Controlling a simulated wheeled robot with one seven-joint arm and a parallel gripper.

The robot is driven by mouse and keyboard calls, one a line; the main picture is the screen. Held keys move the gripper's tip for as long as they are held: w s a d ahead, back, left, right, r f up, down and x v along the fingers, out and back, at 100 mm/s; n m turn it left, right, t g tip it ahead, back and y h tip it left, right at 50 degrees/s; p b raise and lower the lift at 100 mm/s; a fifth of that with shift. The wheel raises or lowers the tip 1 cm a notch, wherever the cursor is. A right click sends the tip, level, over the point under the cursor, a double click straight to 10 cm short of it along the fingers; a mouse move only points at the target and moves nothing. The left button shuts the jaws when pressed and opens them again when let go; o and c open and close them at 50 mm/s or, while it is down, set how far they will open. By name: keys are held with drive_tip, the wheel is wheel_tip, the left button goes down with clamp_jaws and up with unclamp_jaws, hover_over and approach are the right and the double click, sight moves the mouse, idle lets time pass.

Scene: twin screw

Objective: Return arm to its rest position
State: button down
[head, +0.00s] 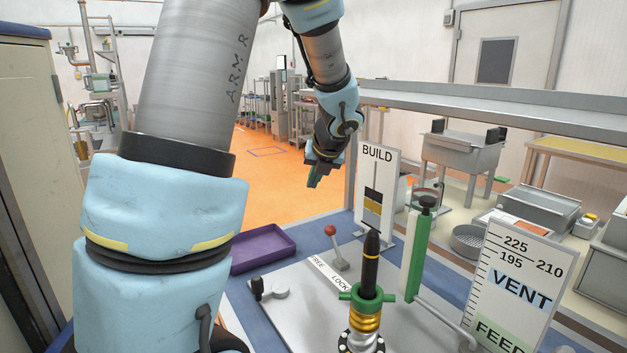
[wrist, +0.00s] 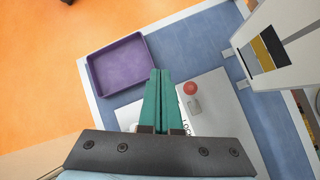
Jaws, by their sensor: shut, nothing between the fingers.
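My gripper (head: 314,178) hangs at the end of my raised arm in the head view, above the far side of the bench and left of the BUILD sign (head: 376,180). In the wrist view its green fingers (wrist: 161,76) are together, with nothing between them. The fingers point down toward the bench and look well above it. My arm rises on the left of the head view and bends over at the top.
On the bench below are a purple tray (head: 262,248), a red-knobbed lever (head: 331,231), a black-tipped post with a green collar (head: 371,262), a green column (head: 419,245) and the VENT board (head: 514,285). A metal shelf (head: 500,108) runs behind. Orange floor (head: 270,175) lies open beyond.

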drive_tip(key=s+a+f+n+g, duration=0.1)
drive_tip(key=s+a+f+n, duration=0.2)
drive_tip(key=s+n, duration=0.4)
drive_tip(key=s+a+f+n+g+h+b, duration=0.1)
drive_tip(key=s+a+n, duration=0.5)
drive_tip(key=n, duration=1)
drive_tip(key=s+a+f+n+g+h, duration=0.1)
drive_tip(key=s+a+f+n+g, duration=0.2)
drive_tip(key=s+n, duration=0.4)
wheel_tip(320, 180, down, 2)
drive_tip(key=a+n, duration=0.1)
drive_tip(key=n, duration=0.4)
drive_tip(key=shift+s+a+f+b, duration=0.15)
drive_tip(key=shift+s+a+b, duration=0.05)
drive_tip(key=shift+s+b, duration=0.2)
